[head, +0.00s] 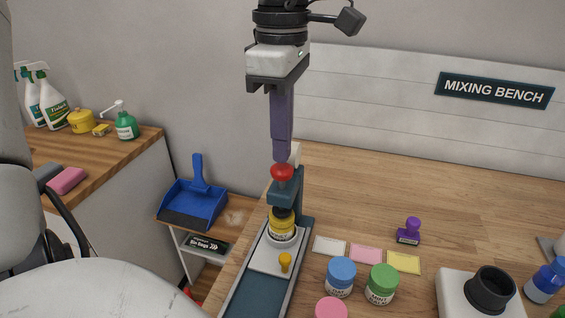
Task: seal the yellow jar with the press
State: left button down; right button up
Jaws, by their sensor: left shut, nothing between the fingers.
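The yellow jar (283,224) stands upright on a pale round seat under the head of the press (288,192), with a dark top. The press is dark teal with a red knob (282,172) on top. A sliding plate (262,259) with a small yellow handle (285,262) lies in front of the jar on the press base. My left gripper (280,160) points straight down, shut and empty, with its purple fingertips just above or on the red knob; I cannot tell if they touch. My right gripper is not in view.
White, pink and yellow cards (366,254) lie right of the press, with blue (340,276), green (382,284) and pink (331,309) jars before them. A purple stamp (409,231) stands behind. The bench's back is clear. A blue dustpan (195,199) lies left.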

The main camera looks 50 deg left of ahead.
pick_arm(q)
jog(key=shift+f, duration=0.2)
dwell(0.5)
jog(key=shift+f+b, duration=0.6)
jog(key=shift+f, duration=0.4)
dwell(0.4)
jog(key=shift+r+p, duration=2.65)
jog(key=shift+r, duration=1)
